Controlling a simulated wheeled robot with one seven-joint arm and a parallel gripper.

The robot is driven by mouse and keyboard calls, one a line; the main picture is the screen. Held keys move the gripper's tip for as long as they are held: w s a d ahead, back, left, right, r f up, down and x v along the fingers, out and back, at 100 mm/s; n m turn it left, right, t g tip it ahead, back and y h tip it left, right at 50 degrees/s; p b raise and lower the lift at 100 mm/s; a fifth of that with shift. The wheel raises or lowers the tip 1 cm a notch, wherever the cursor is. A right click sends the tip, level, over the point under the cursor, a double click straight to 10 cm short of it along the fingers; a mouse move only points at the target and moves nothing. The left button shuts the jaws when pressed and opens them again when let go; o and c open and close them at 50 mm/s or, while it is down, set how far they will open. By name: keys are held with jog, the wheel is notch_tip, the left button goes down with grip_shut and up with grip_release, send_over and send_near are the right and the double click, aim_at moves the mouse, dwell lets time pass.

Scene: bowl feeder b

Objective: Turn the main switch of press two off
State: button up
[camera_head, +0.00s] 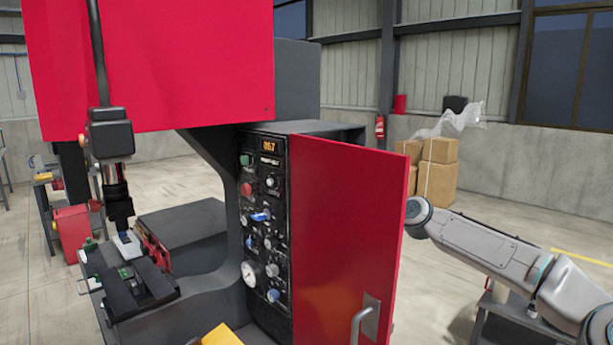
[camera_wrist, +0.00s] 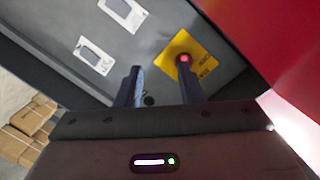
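A yellow plate (camera_wrist: 203,50) with dark lettering is on a grey panel in the wrist view. A small red knob (camera_wrist: 184,59), which looks like the main switch, is on the plate. My gripper (camera_wrist: 159,70) is open, its two dark fingers apart and nothing visible between them. The right fingertip overlaps the knob's lower edge in the picture; I cannot tell whether they touch. The left fingertip is left of the plate, over bare grey panel.
A control panel (camera_head: 262,225) with buttons, knobs and a gauge is left of the door. The door has a handle (camera_head: 362,325). Red sheet metal (camera_wrist: 265,40) is close on the right in the wrist view. Cardboard boxes (camera_head: 438,165) stand at the back.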

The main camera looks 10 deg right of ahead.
notch_tip(320, 180, up, 4)
jog(key=s+d+t, duration=0.1)
jog(key=p+x, duration=0.6)
jog(key=x, duration=0.7)
jog(key=shift+a+r+y, duration=0.2)
jog(key=shift+r+y, duration=0.2)
jog(key=shift+r, duration=0.35)
jog(key=shift+w, duration=0.15)
grip_shut()
